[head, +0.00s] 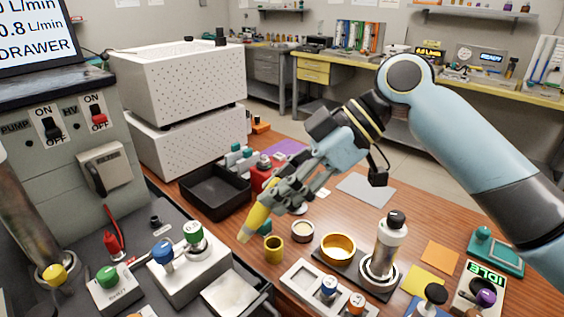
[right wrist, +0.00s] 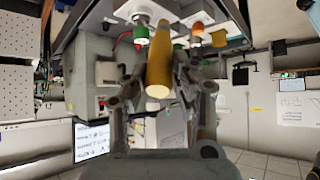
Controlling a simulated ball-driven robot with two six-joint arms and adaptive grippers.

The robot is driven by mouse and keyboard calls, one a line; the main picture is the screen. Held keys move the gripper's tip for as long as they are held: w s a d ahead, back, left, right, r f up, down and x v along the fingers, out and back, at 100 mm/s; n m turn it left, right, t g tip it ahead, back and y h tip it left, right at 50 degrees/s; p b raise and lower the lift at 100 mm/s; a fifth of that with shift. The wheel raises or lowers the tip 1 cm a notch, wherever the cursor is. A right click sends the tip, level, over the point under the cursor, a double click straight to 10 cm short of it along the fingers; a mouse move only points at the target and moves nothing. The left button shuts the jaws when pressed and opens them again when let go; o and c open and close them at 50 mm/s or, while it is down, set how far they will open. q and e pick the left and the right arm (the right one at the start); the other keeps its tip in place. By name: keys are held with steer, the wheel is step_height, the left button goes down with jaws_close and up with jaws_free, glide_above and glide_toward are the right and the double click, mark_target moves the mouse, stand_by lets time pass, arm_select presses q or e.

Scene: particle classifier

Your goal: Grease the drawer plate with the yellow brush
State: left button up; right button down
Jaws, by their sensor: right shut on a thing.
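My right gripper (head: 277,192) is shut on the yellow brush (head: 256,222) and holds it tilted, its lower end pointing down and left above the table's left part. The brush also shows in the right wrist view (right wrist: 159,78), between the two fingers. A pale flat plate (head: 232,294) lies in what looks like an open drawer at the bottom of the head view; I take it for the drawer plate. The brush is apart from it, farther back. Whether grease is on the brush or plate cannot be told. My left gripper is out of view.
A yellow cup (head: 273,250), a small round tin (head: 303,231) and a brass-coloured dish (head: 338,246) stand below the gripper. A metal cylinder (head: 387,247) stands to their right. A valve block (head: 187,272) borders the plate's left. A black tray (head: 215,191) lies behind.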

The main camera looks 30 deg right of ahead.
steer(key=r+p, duration=0.1)
steer(key=a+r+p, duration=0.1)
steer(key=r, duration=0.1)
steer(key=shift+s+r+p, duration=0.2)
steer(key=shift+p, duration=0.3)
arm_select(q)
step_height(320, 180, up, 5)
arm_select(e)
steer(key=shift+s, duration=0.15)
steer(key=shift+f, duration=0.15)
step_height(320, 180, down, 5)
steer(key=b, duration=0.4)
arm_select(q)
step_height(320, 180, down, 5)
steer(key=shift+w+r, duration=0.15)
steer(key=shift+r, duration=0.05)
arm_select(e)
steer(key=shift+r, duration=0.2)
